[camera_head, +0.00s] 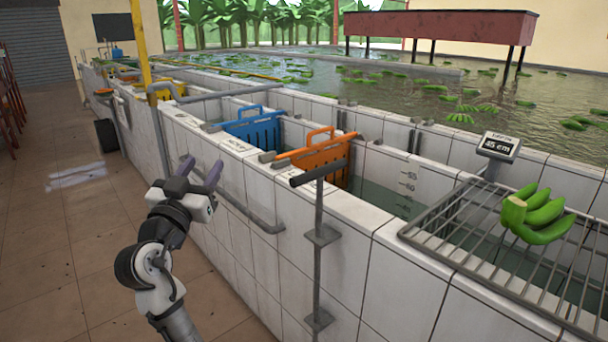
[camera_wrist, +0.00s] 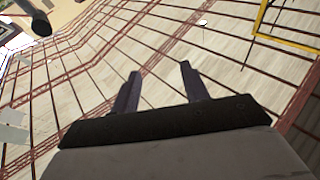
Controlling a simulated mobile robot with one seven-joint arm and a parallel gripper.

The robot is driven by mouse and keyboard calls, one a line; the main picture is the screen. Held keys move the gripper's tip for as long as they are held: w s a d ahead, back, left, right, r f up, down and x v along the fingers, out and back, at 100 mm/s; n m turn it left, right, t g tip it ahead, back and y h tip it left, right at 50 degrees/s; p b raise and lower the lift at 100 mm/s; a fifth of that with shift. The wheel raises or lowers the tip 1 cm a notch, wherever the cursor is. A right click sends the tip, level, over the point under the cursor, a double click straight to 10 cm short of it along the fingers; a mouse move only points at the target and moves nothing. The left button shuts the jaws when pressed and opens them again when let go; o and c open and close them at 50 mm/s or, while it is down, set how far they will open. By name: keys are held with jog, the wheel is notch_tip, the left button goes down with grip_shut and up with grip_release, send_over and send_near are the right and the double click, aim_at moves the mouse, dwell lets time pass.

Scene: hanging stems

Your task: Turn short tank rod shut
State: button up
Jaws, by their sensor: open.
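A grey upright rod (camera_head: 318,235) with a dark crossbar handle (camera_head: 318,174) stands against the near tiled tank wall, held by two brackets. The handle sits near the height of the wall top and points roughly left to right, tilted in the picture. My gripper (camera_head: 201,172) is open and empty, left of the rod and apart from it, in front of the tank wall. In the wrist view my open fingers (camera_wrist: 160,72) have only tiled surface between them. A dark rounded thing (camera_wrist: 40,24) shows at the upper left there; I cannot tell what it is.
An orange gate (camera_head: 322,157) and a blue gate (camera_head: 252,131) stand in the tank channels. A grey pipe (camera_head: 262,221) runs along the wall between my gripper and the rod. A wire rack (camera_head: 470,262) holds green bananas (camera_head: 537,214). The floor at left is mostly free.

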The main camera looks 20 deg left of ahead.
aim_at(303, 179)
jog(key=w+d+f+m+g+h, duration=0.3)
jog(key=d+f+m+g+h, duration=0.3)
jog(key=d+m+h, duration=0.4)
jog(key=shift+n+h, duration=0.5)
jog(key=shift+h, duration=0.2)
jog(key=p+x, duration=0.1)
jog(key=x, duration=0.3)
jog(key=p+x, duration=0.2)
jog(key=x, duration=0.2)
jog(key=p+x, duration=0.1)
jog(key=x, duration=0.3)
jog(key=shift+w+a+f+p, duration=0.1)
jog(key=shift+w+a+p, duration=0.2)
jog(key=shift+a+p, duration=0.1)
jog(key=shift+w+d+f, duration=0.1)
jog(key=shift+w+d, duration=0.2)
jog(key=shift+w, duration=0.25)
grip_shut()
